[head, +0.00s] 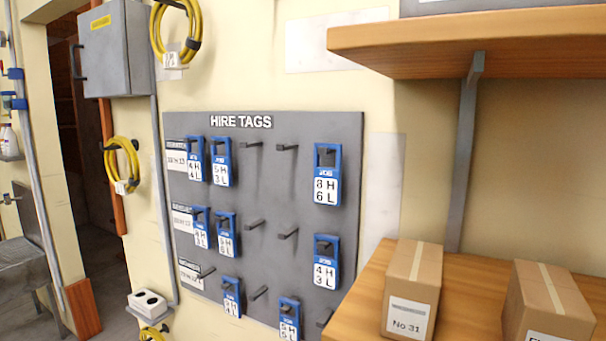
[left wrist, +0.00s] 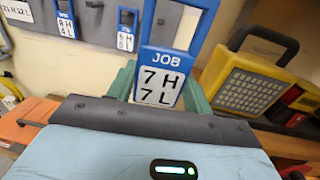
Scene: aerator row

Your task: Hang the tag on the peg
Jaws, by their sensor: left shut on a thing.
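A blue-framed tag (left wrist: 161,78) reading "JOB 7 H 7 L" is in my left gripper (left wrist: 160,92) in the left wrist view. The green fingers are at its two sides. The tag's open upper loop runs out of the top of the picture. In the head view the grey "HIRE TAGS" board (head: 240,190) is on the wall, with rows of pegs. Several blue tags hang there, such as "8 H 6 L" (head: 327,175) and "4 H 3 L" (head: 326,262). Bare pegs include two in the top row (head: 251,146) and two in the middle row (head: 256,224). Neither gripper shows in the head view.
A wooden bench (head: 462,278) with cardboard boxes (head: 413,285) stands right of the board. A wooden shelf (head: 480,45) juts out above it. A yellow lamp-like thing (left wrist: 245,85) is right of the tag in the left wrist view. Yellow coiled hoses (head: 122,160) hang left.

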